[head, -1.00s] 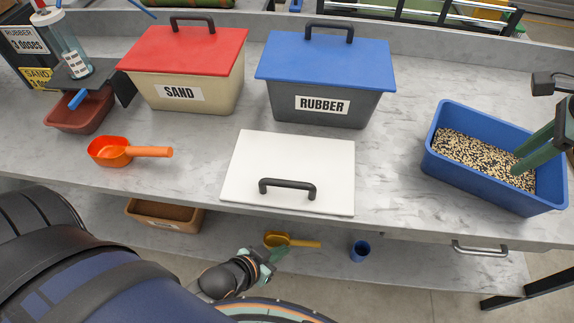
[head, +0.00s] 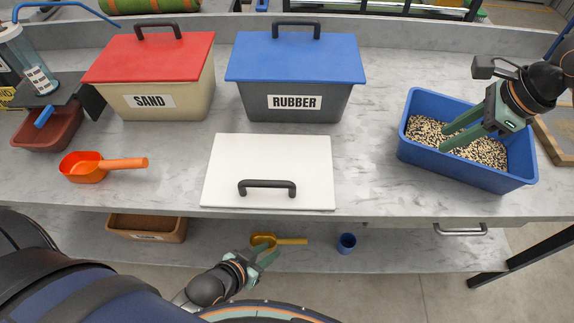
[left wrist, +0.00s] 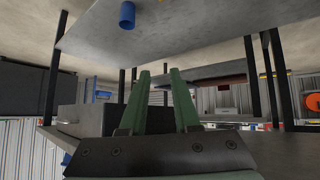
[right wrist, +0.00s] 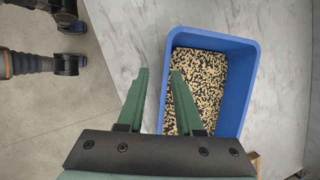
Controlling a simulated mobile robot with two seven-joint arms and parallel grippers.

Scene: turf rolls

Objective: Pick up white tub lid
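The white tub lid (head: 268,165) lies flat on the grey worktop, in front of the rubber tub, with its black handle (head: 266,186) up and toward the near edge. My left gripper (head: 267,257) is low, in front of the worktop's near edge and below the lid, open and empty; its spread fingers show in the left wrist view (left wrist: 157,85). My right gripper (head: 445,138) is over the blue tub (head: 420,163) of speckled granules at the right, well away from the lid. In the right wrist view its fingers (right wrist: 158,75) are apart with nothing between them.
A red-lidded sand tub (head: 193,98) and a blue-lidded rubber tub (head: 345,98) stand behind the lid. An orange scoop (head: 85,167) lies at the left. A yellow scoop (head: 290,240) and blue cup (head: 347,243) are on the lower shelf. Worktop between lid and blue tub is clear.

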